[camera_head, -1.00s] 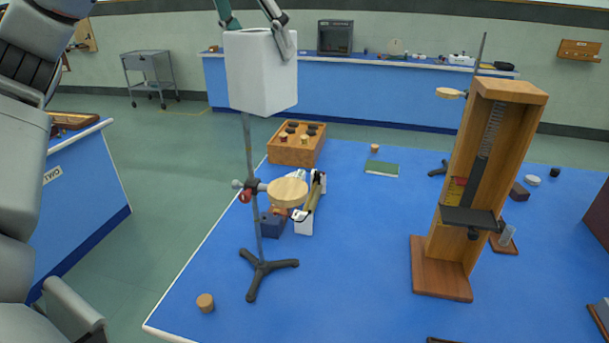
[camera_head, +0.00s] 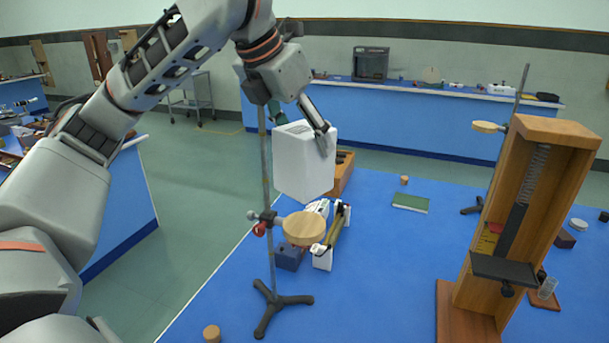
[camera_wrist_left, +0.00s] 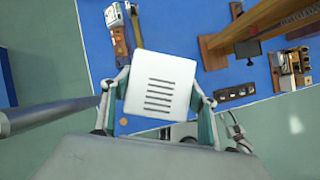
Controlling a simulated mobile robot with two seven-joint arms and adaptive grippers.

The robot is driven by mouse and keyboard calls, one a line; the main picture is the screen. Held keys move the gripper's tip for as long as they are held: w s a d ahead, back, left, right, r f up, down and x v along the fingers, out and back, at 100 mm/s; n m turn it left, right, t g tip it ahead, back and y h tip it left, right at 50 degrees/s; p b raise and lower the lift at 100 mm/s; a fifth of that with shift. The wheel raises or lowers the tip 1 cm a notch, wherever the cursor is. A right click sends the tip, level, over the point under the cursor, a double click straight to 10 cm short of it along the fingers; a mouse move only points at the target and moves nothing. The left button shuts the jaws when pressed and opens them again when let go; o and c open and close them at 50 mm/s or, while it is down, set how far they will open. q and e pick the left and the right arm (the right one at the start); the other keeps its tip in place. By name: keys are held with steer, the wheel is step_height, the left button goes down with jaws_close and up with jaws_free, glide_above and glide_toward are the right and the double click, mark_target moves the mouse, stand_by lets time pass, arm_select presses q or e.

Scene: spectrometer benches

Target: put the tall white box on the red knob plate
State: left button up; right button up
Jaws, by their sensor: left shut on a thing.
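The tall white box (camera_head: 303,170) is held in the air by my left gripper (camera_head: 302,126), which is shut on its upper part. In the left wrist view, the box's top with dark printed lines (camera_wrist_left: 160,86) shows between the fingers (camera_wrist_left: 160,108). The red knob plate (camera_head: 303,228) is a round wooden disc clamped to a tripod stand, with a red knob (camera_head: 259,229) at the clamp. In the head view the box appears just above the plate, with a small gap. Whether it is directly over the plate in depth is unclear.
The stand's rod (camera_head: 266,170) rises close beside the box and my left gripper. A second round plate (camera_head: 487,127) and a tall wooden spring frame (camera_head: 520,220) stand right.

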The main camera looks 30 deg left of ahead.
mark_target(287, 148)
arm_select(q)
steer(key=shift+f, duration=3.9)
steer(key=o, duration=1.4)
steer(key=shift+f, duration=0.1)
steer(key=v, duration=1.2)
steer(key=shift+s, duration=0.1)
